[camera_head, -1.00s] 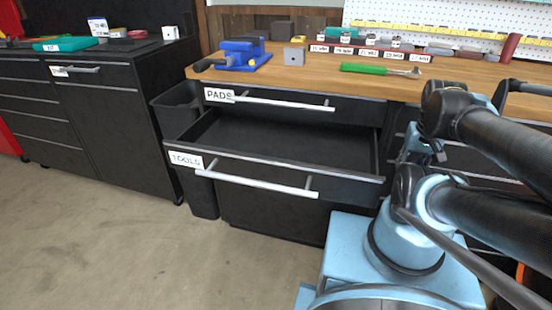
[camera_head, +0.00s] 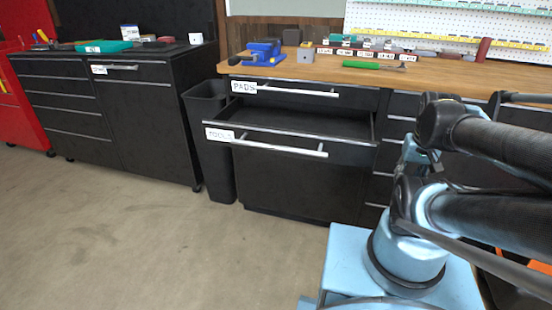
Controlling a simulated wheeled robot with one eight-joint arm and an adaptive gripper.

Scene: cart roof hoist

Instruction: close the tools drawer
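The tools drawer (camera_head: 345,153) is a black drawer with a white TOOLS label (camera_head: 219,135) and a silver bar handle (camera_head: 280,148). It is pulled out below the pads drawer (camera_head: 345,97), and its inside looks empty. The pads drawer, with its own silver handle, looks shut. My arm is folded at the right of the picture, apart from the drawer. I cannot make out my gripper's fingers in this view.
A wooden workbench top (camera_head: 420,75) carries a blue vise (camera_head: 262,51) and a green-handled tool (camera_head: 365,65). A black bin (camera_head: 212,150) stands left of the drawers. A black cabinet (camera_head: 150,130) is further left. The concrete floor (camera_head: 130,230) in front is clear.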

